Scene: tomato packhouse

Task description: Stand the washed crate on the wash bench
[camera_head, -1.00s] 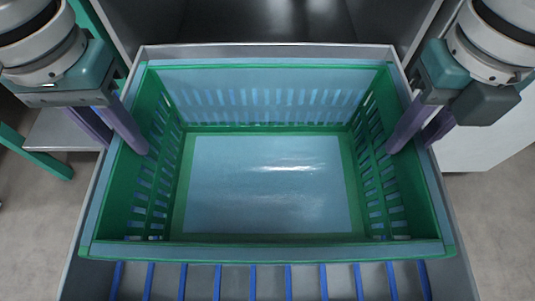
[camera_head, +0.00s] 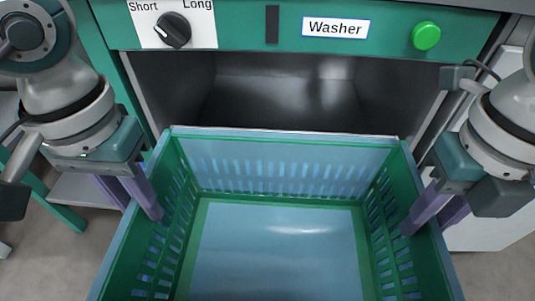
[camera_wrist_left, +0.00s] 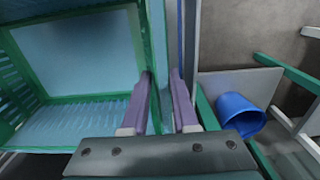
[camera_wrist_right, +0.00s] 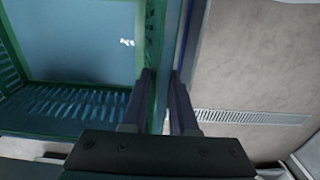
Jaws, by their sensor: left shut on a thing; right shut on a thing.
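The green crate (camera_head: 203,178) has a bluish sheen on its walls and floor, is empty inside and fills the lower middle of the head view. Its near side is cut off by the frame. My left gripper (camera_head: 140,207) is shut on the crate's left side wall, one finger inside and one outside. My right gripper (camera_head: 424,222) is shut on the right side wall in the same way. The wrist views show the crate's wall between the fingers of the left (camera_wrist_left: 160,103) and right (camera_wrist_right: 161,100) grippers. I cannot tell whether anything supports the crate from below.
The washer's dark open chamber (camera_head: 285,95) lies just behind the crate, under a green panel with a dial (camera_head: 172,30), a "Washer" label (camera_head: 336,28) and a green button (camera_head: 426,36). A green-legged grey surface (camera_head: 88,190) stands left; a blue bucket (camera_wrist_left: 240,114) is near it.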

